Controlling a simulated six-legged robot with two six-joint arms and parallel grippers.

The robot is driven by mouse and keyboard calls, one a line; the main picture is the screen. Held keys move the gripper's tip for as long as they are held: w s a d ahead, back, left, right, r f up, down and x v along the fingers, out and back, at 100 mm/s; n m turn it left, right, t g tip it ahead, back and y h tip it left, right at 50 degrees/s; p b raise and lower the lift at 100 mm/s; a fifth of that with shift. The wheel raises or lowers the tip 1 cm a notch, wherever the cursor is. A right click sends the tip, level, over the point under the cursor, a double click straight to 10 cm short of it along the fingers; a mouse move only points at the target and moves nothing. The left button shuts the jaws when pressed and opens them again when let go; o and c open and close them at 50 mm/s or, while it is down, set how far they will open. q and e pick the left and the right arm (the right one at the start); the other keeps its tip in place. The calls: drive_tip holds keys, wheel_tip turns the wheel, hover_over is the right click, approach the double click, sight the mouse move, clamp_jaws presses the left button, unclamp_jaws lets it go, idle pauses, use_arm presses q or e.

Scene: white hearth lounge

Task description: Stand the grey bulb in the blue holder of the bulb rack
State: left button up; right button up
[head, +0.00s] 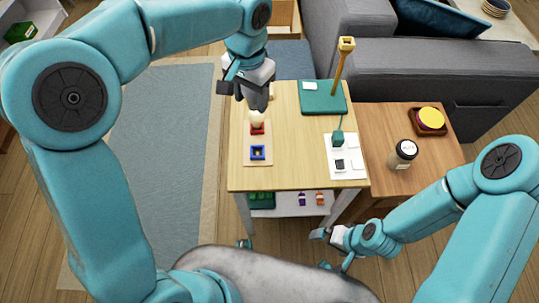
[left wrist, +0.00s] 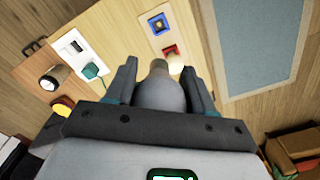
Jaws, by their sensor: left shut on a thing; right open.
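The grey bulb (left wrist: 160,95) is held between the fingers of my left gripper (left wrist: 162,85), its brownish end pointing away from the wrist. In the head view my left gripper (head: 257,98) is over the far left of the table; I cannot tell the bulb from the dark fingers there. The bulb rack (head: 251,138) is a pale wooden board nearer the robot. Its blue holder (head: 258,153) looks empty; it also shows in the left wrist view (left wrist: 158,23). A cream bulb (head: 257,119) stands in the red holder (head: 258,130). My right gripper (head: 338,240) is open and empty, low beside the table.
On the table (head: 297,160) are a green base (head: 312,100) with a gold post (head: 342,65) and a white board (head: 345,165) with a teal piece (head: 338,138). A jar (head: 403,153) and a tray (head: 414,128) with a yellow disc stand on the right side table.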

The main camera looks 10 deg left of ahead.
use_arm(q)
drive_tip(key=shift+w+d+f+b, duration=0.1)
drive_tip(key=shift+w+f+b, duration=0.15)
drive_tip(key=shift+f, duration=0.55)
drive_tip(key=shift+s+f, duration=0.15)
drive_tip(key=b, duration=0.3)
hover_over(256, 155)
wheel_tip(256, 155, down, 15)
drive_tip(key=shift+s+r, duration=0.1)
wheel_tip(256, 155, down, 5)
drive_tip(key=shift+f, duration=0.1)
use_arm(e)
wheel_tip(256, 155, down, 4)
drive_tip(key=shift+s+a+f, duration=0.15)
drive_tip(key=shift+f, duration=0.1)
use_arm(q)
drive_tip(key=o, duration=1)
drive_tip(key=shift+f, duration=0.1)
drive_tip(key=shift+o, duration=0.2)
use_arm(e)
drive_tip(key=shift+f, duration=0.15)
